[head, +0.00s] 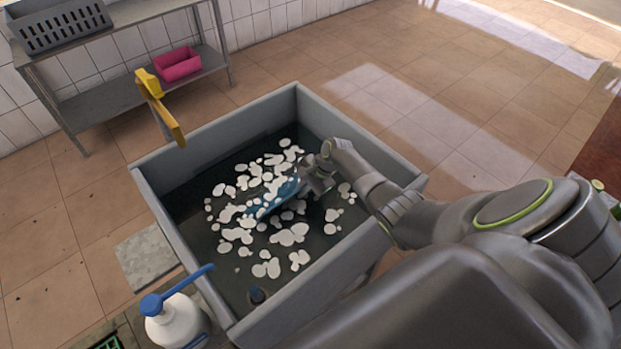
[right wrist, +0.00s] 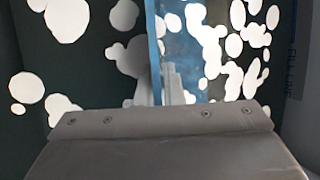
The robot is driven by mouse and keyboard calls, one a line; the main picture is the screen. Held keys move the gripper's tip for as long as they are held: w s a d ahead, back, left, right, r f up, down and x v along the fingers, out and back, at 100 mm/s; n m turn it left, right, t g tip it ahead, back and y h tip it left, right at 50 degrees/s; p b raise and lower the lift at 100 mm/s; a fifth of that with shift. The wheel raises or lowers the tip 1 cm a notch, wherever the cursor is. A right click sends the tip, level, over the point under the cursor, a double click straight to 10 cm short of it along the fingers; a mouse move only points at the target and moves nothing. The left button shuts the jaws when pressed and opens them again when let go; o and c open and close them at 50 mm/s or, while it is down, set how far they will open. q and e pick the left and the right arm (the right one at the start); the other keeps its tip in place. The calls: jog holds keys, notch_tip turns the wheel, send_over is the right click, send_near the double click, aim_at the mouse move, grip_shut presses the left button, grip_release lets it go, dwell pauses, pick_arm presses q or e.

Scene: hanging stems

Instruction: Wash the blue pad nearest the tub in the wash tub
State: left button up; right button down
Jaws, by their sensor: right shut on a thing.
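The wash tub (head: 215,134) is a grey square basin of dark water with white foam patches. A blue pad (head: 284,190) lies partly in the water, with foam over and around it. My right gripper (head: 303,188) reaches into the tub and is shut on the pad's right end. In the right wrist view the blue pad (right wrist: 187,52) runs up from between the fingers, tilted on edge, with foam around it. Foam hides part of the pad. My left gripper is not in view.
A white bottle with a blue pump (head: 175,318) stands by the tub's near left corner. A yellow item (head: 160,108) rises beyond the left rim. A metal shelf (head: 130,95) holds a pink bin (head: 178,66).

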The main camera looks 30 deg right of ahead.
jog(key=shift+s+a, duration=0.1)
jog(key=shift+a, duration=0.35)
jog(key=d+b, duration=0.1)
jog(key=d, duration=0.1)
jog(key=d+b, duration=0.1)
jog(key=d, duration=0.1)
jog(key=w+d+b, duration=0.1)
jog(key=d, duration=0.1)
jog(key=shift+d+f, duration=0.2)
jog(key=shift+d, duration=0.05)
jog(key=shift+d+r, duration=0.1)
jog(key=shift+d, duration=0.15)
notch_tip(320, 180, up, 33)
jog(key=p, duration=1.6)
jog(key=shift+r, duration=0.2)
